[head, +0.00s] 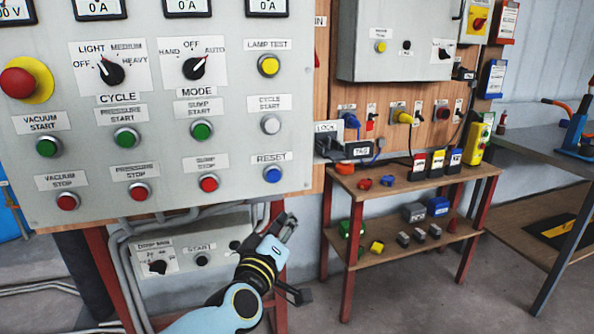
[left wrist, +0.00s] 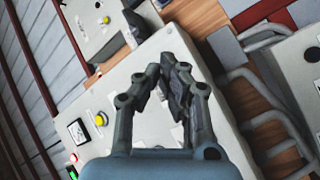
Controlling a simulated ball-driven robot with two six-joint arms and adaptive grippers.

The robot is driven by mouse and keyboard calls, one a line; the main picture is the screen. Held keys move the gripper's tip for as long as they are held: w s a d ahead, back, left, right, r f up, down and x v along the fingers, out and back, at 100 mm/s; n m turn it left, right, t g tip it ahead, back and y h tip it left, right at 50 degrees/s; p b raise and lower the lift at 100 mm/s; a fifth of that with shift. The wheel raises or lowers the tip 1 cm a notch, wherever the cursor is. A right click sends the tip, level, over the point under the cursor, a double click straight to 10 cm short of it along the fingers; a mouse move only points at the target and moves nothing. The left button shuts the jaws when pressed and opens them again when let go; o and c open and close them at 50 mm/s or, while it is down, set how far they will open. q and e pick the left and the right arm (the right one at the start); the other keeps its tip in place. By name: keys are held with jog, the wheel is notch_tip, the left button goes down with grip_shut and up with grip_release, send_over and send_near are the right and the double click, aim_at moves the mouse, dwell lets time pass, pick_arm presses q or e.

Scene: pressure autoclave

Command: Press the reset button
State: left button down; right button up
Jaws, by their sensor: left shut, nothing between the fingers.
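The reset button (head: 272,174) is a blue push button at the lower right of the grey control panel (head: 225,125), under a "RESET" label (head: 271,158). My left gripper (head: 287,224) is just below the panel's lower right corner, below the button and apart from it in the picture. Its fingers are shut and empty; they also show in the left wrist view (left wrist: 172,70), in front of a grey panel. I cannot make out the blue button in that view. My right gripper is not in view.
Close to the reset button are the red sump stop button (head: 209,183) and the cycle start button (head: 271,124). A small grey box (head: 190,254) with a knob sits below the panel. A wooden shelf (head: 400,184) with lockout items stands at right.

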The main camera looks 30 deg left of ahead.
aim_at(274, 176)
pick_arm(q)
jog(key=r, duration=0.1)
jog(key=w+r, duration=0.1)
jog(key=r, duration=0.1)
jog(key=shift+w+d+p, duration=0.15)
jog(key=shift+w+p, duration=0.05)
jog(key=shift+p, duration=0.15)
jog(key=shift+w+a+b, duration=0.55)
jog(key=shift+w+a, duration=0.9)
jog(key=shift+a, duration=0.25)
jog(key=shift+w+a+b, duration=0.5)
jog(key=shift+w+a, duration=0.9)
jog(key=shift+a, duration=0.25)
